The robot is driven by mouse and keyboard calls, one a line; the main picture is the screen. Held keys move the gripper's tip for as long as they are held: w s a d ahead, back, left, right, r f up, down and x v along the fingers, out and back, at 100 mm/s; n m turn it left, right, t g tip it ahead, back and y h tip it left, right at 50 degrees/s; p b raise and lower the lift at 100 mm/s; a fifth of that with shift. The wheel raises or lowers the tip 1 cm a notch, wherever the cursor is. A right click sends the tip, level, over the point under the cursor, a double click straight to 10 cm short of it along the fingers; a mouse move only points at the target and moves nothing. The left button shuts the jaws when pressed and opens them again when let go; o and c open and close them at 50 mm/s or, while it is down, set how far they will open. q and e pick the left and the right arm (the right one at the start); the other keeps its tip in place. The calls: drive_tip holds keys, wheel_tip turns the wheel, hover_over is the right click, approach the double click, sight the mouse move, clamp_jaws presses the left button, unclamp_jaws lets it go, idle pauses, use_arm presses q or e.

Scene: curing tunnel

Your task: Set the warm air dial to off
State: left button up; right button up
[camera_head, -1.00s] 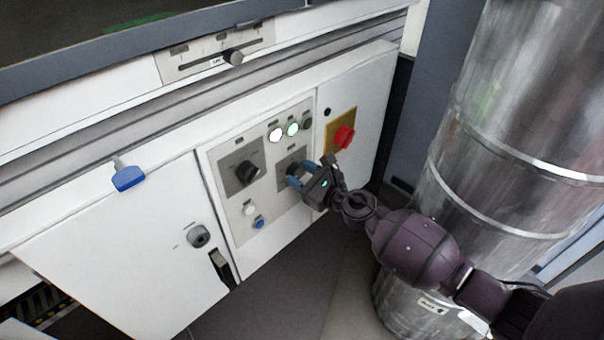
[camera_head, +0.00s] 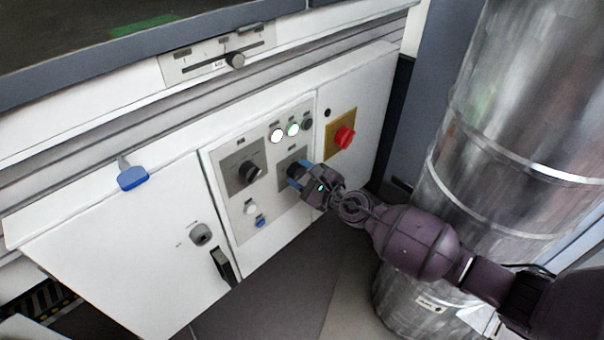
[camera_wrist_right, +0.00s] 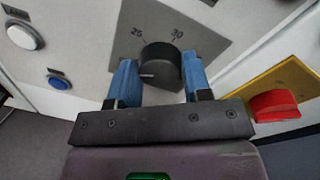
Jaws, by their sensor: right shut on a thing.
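The control panel (camera_head: 228,176) on the white cabinet has two black dials on grey plates. My right gripper (camera_head: 299,174) is at the right dial (camera_wrist_right: 160,60), its blue fingers shut on the knob's two sides. In the right wrist view, the numbers 25 and 30 show above this dial, and a white mark on its face lies left of centre. The fingers and wrist hide the lower scale. The left dial (camera_head: 250,171) stands free. The labels are too small to tell which is the warm air dial. My left gripper is not in view.
A red switch on a yellow plate (camera_head: 344,137) is just right of my gripper. Lit buttons (camera_head: 285,132) sit above, and white and blue buttons (camera_head: 255,214) below left. A large metal cylinder (camera_head: 500,150) stands close to my right arm.

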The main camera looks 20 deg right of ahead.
drive_tip(key=shift+n, duration=0.6)
idle(0.6)
drive_tip(key=o, duration=0.9)
drive_tip(key=shift+s, duration=0.1)
drive_tip(key=v, duration=1)
drive_tip(key=shift+s+d+r, duration=0.1)
drive_tip(key=shift+s+r, duration=0.05)
drive_tip(key=shift+s, duration=0.1)
